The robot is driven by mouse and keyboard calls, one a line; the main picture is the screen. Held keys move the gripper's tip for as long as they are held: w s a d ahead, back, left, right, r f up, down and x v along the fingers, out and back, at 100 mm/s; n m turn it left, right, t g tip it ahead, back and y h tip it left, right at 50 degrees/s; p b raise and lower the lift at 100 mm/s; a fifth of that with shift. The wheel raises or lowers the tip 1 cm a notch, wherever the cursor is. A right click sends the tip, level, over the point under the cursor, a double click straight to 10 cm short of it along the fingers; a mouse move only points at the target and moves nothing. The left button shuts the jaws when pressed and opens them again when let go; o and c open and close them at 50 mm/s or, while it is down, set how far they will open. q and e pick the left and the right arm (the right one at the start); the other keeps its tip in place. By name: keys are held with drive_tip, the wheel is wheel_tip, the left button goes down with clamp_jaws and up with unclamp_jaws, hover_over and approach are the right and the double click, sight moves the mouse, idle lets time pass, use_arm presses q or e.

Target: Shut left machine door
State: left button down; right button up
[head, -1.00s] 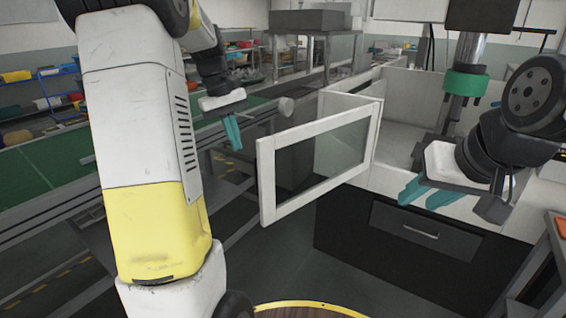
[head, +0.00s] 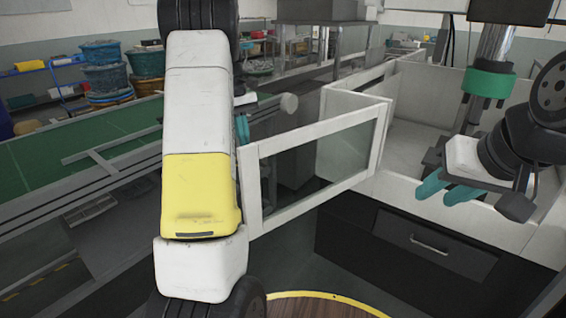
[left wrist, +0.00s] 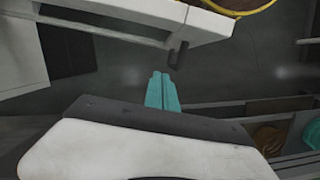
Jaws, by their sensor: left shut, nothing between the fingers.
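The left machine door (head: 378,145), a white frame around a clear pane, stands open, swung out from the white machine enclosure (head: 405,150). Its free edge is partly behind my left arm in the head view. In the left wrist view the white door frame (left wrist: 120,22) crosses the top. My left gripper (left wrist: 160,76) is shut and empty, its teal tips just below a dark piece on the frame; I cannot tell if they touch. In the head view only a bit of its teal fingers shows beside my arm. My right gripper (head: 445,190) is open and empty before the enclosure's front.
A green conveyor table (head: 90,145) runs along the left. A dark cabinet with a drawer (head: 425,240) is below the enclosure. A column with a green collar (head: 488,83) stands at the right. Bins (head: 105,70) are stacked at the back left. Floor is free below the door.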

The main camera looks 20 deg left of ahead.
sight(259, 175)
use_arm(q)
drive_tip(key=s+d+f, duration=0.1)
drive_tip(key=f, duration=0.2)
drive_tip(key=d+f, duration=0.2)
drive_tip(key=f, duration=0.1)
drive_tip(key=s+d+f, duration=0.1)
drive_tip(key=f, duration=0.2)
drive_tip(key=shift+s+d+f, duration=0.25)
drive_tip(key=shift+s+f, duration=0.05)
drive_tip(key=shift+s, duration=0.05)
drive_tip(key=shift+s+d, duration=0.35)
drive_tip(key=shift+d, duration=0.05)
